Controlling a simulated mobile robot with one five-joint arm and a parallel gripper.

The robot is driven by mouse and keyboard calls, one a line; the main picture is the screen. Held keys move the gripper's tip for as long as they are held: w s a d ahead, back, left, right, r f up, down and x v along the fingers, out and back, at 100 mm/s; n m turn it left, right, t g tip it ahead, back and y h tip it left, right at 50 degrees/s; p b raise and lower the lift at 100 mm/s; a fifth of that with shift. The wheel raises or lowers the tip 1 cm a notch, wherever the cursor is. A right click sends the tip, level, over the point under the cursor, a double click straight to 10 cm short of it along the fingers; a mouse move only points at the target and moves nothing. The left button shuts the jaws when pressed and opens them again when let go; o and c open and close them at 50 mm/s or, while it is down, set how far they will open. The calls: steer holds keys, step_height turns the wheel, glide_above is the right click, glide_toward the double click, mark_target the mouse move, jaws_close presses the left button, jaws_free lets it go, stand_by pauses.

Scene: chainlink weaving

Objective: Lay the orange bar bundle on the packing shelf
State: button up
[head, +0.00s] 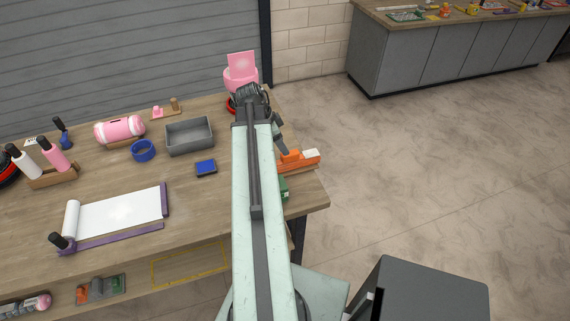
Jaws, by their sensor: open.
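The orange bar bundle (305,159) lies at the right end of the wooden workbench, with a pale patch on its right end. My gripper (284,149) points down at the left part of the bundle; it is open. Its fingertips are small and partly hidden by my arm, so I cannot tell whether they touch the bundle. A lower shelf under the bench's front edge, with a yellow-outlined rectangle (190,265), may be the packing shelf; the marked area looks empty.
The bench holds a grey bin (189,137), a blue ring (143,150), a blue box (206,168), a pink roll (119,130) and a white sheet (120,213). A green object (284,189) sits near the bundle. A dark cabinet (425,292) stands at lower right; open floor lies beyond.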

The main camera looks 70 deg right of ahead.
mark_target(285, 161)
steer(key=b+x, duration=0.1)
steer(key=x, duration=0.1)
steer(key=b+x, duration=0.4)
steer(key=shift+a+f, duration=0.3)
steer(key=shift+f, duration=0.1)
steer(key=shift+r, duration=0.2)
jaws_close()
stand_by(0.8)
